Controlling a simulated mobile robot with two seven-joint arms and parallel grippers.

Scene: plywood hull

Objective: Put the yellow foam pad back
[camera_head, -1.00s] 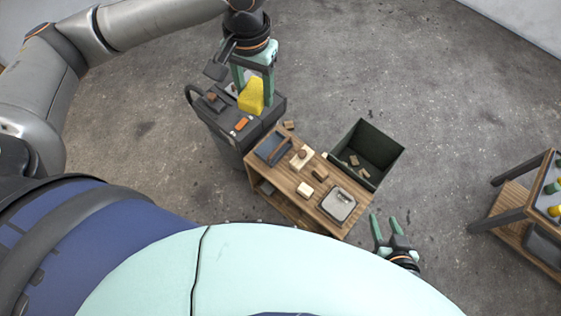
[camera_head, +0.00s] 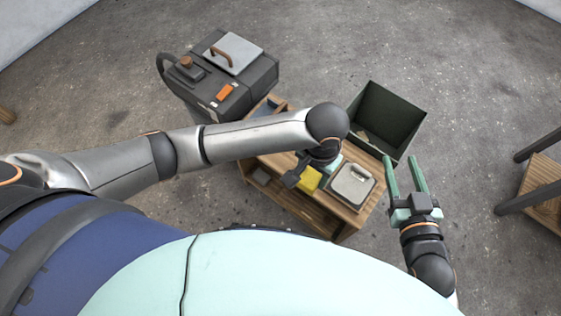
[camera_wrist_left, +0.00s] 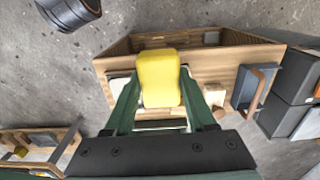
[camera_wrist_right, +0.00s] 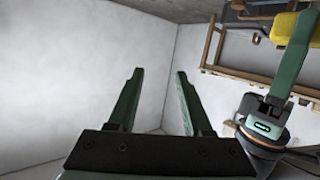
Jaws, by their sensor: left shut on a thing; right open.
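The yellow foam pad (camera_head: 309,181) is over the wooden bench (camera_head: 346,217), just left of a light grey square plate (camera_head: 352,186). My left gripper (camera_head: 312,174) is shut on the pad; its arm hides part of the bench top. In the left wrist view the pad (camera_wrist_left: 160,78) sits between the two green fingers (camera_wrist_left: 158,92). I cannot tell whether it touches the bench. My right gripper (camera_head: 402,162) is open and empty at the bench's right end. The right wrist view shows its spread fingers (camera_wrist_right: 160,74) and the pad (camera_wrist_right: 283,28) at upper right.
A dark grey machine (camera_head: 262,78) with a handled grey plate (camera_head: 240,50) on top stands at the bench's far left. Another wooden stand (camera_head: 541,185) is at far right. A dark handled panel (camera_wrist_left: 247,88) lies on the bench.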

